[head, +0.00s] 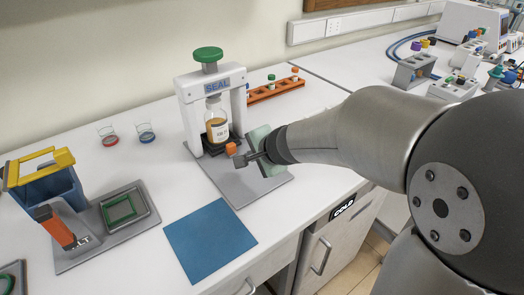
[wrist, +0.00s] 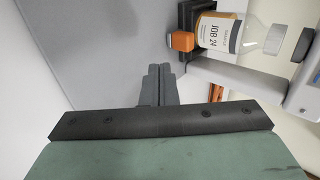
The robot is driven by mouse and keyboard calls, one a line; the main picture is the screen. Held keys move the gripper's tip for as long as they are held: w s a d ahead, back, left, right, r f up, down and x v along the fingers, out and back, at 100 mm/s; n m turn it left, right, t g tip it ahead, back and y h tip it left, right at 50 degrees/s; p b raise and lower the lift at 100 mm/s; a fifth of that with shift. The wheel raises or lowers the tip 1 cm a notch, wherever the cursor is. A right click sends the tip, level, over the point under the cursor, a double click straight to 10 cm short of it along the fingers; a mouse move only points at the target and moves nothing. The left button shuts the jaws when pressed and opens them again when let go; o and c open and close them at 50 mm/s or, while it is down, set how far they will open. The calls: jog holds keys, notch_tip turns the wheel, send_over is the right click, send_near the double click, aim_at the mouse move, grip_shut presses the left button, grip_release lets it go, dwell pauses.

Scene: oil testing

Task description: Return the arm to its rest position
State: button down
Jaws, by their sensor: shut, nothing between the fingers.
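My arm reaches in from the right in the head view. My gripper (head: 242,160) is in front of the white SEAL press (head: 190,112), low over its grey base plate (head: 227,183), near a small orange block (head: 231,149). In the wrist view my gripper's fingers (wrist: 156,72) are together with nothing between them. A bottle of amber liquid (head: 217,129) stands upright in the press. The wrist view shows its label, JOB 24 (wrist: 215,33), and the orange block (wrist: 181,41) beside it. The fingers are apart from the bottle.
A blue mat (head: 210,241) lies in front of the press. A blue-and-yellow device (head: 45,180) stands at left, with two small glass dishes (head: 146,133) behind. An orange rack (head: 272,90) is behind the press. More racks (head: 415,70) stand on the far right counter.

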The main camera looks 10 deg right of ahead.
jog(key=p+v, duration=0.1)
jog(key=v, duration=0.5)
jog(key=s+f+n+g, duration=0.1)
jog(key=s+n, duration=0.1)
jog(key=s, duration=0.1)
jog(key=s+f+n+g, duration=0.1)
jog(key=s+n, duration=0.1)
jog(key=s, duration=0.1)
jog(key=s+n+g+p, duration=0.1)
jog(key=s+n, duration=0.1)
jog(key=s, duration=0.1)
jog(key=shift+s+a+f+n+g, duration=0.3)
jog(key=shift+s+f+g, duration=0.1)
jog(key=s+d+f+n+g+h, duration=0.3)
jog(key=s+d+n, duration=0.3)
jog(key=s, duration=0.5)
jog(key=shift+d+g+h+p, duration=0.35)
jog(key=shift+g+h, duration=0.15)
jog(key=shift+h, duration=0.1)
jog(key=shift+r, duration=0.1)
